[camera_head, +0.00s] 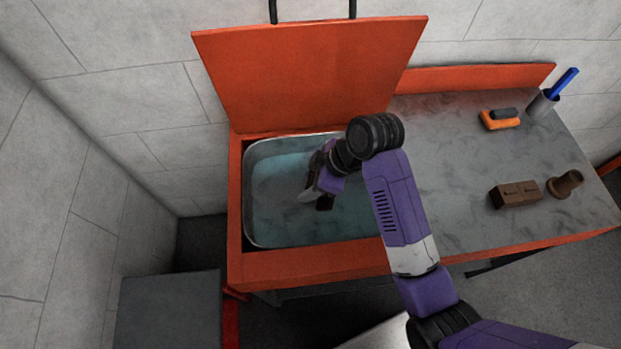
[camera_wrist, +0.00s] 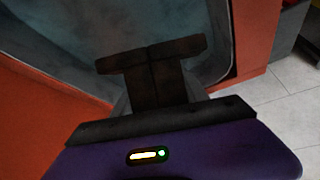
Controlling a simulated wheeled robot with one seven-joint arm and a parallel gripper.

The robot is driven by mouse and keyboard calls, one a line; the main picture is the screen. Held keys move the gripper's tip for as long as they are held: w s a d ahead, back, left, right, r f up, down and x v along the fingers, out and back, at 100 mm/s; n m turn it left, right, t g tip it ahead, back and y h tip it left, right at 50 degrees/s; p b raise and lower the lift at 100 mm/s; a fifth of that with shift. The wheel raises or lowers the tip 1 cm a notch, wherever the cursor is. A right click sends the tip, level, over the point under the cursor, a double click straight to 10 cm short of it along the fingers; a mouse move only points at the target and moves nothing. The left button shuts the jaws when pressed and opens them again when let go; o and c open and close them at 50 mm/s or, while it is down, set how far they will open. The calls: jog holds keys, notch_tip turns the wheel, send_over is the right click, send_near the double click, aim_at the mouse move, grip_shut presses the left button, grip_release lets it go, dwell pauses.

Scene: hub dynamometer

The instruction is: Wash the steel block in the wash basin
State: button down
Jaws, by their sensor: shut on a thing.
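The wash basin (camera_head: 262,228) is a metal-rimmed tub of bluish water set in an orange bench, with its orange lid (camera_head: 310,75) raised behind it. My gripper (camera_head: 313,195) reaches down into the basin near its middle.
A dark grey box (camera_head: 168,310) stands at the lower left.

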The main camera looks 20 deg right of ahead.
notch_tip(320, 180, down, 14)
jog(key=b, duration=1.1)
jog(key=shift+r, duration=0.15)
dwell(2.6)
notch_tip(320, 180, up, 13)
jog(key=p, duration=1.1)
dwell(0.5)
dwell(1.4)
